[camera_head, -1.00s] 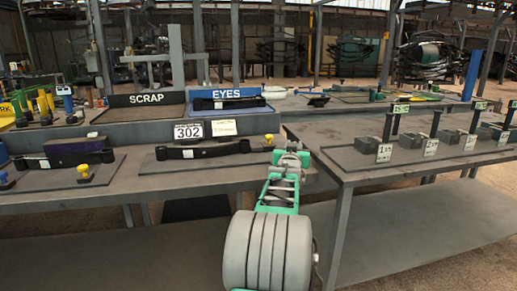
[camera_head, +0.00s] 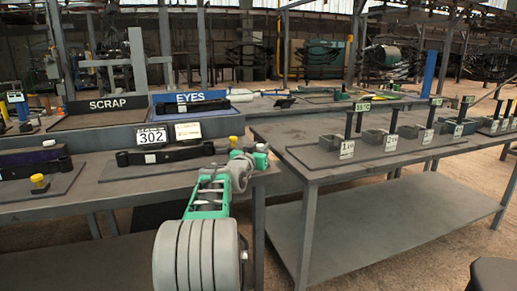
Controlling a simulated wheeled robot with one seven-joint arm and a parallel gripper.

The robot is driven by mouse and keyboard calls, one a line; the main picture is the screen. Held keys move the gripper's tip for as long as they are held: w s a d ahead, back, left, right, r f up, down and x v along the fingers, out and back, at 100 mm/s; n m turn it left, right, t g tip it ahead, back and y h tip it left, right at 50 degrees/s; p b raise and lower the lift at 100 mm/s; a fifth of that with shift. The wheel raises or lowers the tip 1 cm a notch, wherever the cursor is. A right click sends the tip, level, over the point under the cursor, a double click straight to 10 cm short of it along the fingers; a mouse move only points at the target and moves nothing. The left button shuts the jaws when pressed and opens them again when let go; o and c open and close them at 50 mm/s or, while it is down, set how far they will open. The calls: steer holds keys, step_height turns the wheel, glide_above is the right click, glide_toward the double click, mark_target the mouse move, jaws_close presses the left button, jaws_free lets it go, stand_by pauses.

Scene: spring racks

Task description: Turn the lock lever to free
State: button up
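No part is clearly recognisable as the lock lever at this size. A second yellow knob (camera_head: 39,183) stands on the left plate. My green and grey arm reaches up from the bottom middle. Its end, with my gripper (camera_head: 258,152), is at the bench's right end, close beside the nearer yellow knob in the picture. Whether they touch is unclear. The fingers are too small to tell open from shut.
A grey table (camera_head: 330,174) on the right bears a dark plate with several numbered blocks and upright posts. SCRAP (camera_head: 107,104) and EYES (camera_head: 190,97) trays stand behind the bench. A narrow gap separates bench and table. A dark rounded object (camera_head: 495,274) is at lower right.

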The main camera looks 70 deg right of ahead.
mark_target(259, 148)
steer(key=o, duration=0.4)
steer(key=shift+a, duration=0.1)
steer(key=a, duration=0.7)
steer(key=shift+s+p, duration=0.1)
steer(key=shift+p, duration=0.3)
steer(key=shift+a, duration=0.35)
steer(key=shift+c, duration=0.3)
